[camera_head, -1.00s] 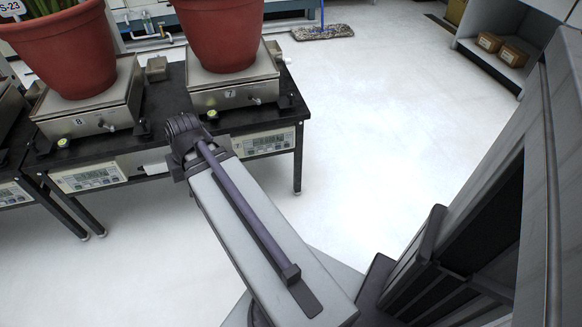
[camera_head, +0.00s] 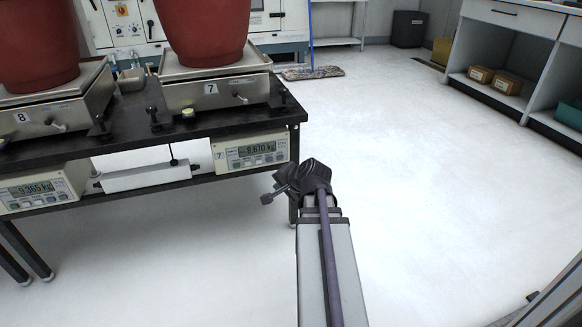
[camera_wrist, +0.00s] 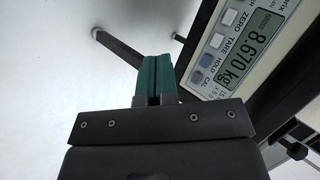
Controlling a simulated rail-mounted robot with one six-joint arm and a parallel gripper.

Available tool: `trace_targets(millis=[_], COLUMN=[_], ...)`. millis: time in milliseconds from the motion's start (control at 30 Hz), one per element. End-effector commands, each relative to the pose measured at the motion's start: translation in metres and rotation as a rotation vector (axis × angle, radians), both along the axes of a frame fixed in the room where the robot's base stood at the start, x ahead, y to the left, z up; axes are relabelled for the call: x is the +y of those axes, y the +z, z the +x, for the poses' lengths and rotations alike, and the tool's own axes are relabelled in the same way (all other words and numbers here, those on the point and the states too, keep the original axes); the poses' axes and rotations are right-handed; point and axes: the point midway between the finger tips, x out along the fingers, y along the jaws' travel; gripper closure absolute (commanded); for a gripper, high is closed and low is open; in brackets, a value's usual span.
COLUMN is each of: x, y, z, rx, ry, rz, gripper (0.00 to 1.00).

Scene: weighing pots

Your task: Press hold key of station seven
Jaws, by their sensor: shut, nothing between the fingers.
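Station seven's weighing indicator (camera_head: 250,153) hangs under the front edge of the black table in the head view, marked 7 and reading 8.670 kg. In the wrist view its face (camera_wrist: 225,60) is tilted at the upper right, with a column of keys labelled ZERO, TARE, HOLD and CAL. The blue hold key (camera_wrist: 207,61) is visible, to the right of my fingertips. My gripper (camera_wrist: 155,60) is shut and empty, its green fingers side by side and apart from the key in the picture. In the head view my wrist is just right of and below the indicator; the fingertips are unclear.
Station seven's scale (camera_head: 215,92) bears a red pot (camera_head: 204,32) on the table (camera_head: 130,132). Station eight's indicator (camera_head: 45,190) reads 9.365 kg at the left. The floor (camera_head: 420,170) to the right is clear.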

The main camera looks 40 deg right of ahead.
Motion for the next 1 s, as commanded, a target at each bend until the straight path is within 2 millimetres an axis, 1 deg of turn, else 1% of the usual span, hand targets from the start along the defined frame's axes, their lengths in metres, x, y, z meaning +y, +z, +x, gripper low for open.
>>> trace_targets(millis=[100,367,533,667,1000], x=[-0.002,-0.002,-0.006,-0.013,-0.035], y=[0.003,0.003,0.002,0.002,0.002], z=[0.002,0.002,0.010,0.023,0.068], rx=[-0.018,-0.015,-0.015,-0.014,-0.015], ry=[-0.036,-0.033,-0.031,-0.030,-0.030], rz=[0.018,0.017,0.016,0.015,0.015], gripper=[1.00,1.00,1.00,1.00,1.00])
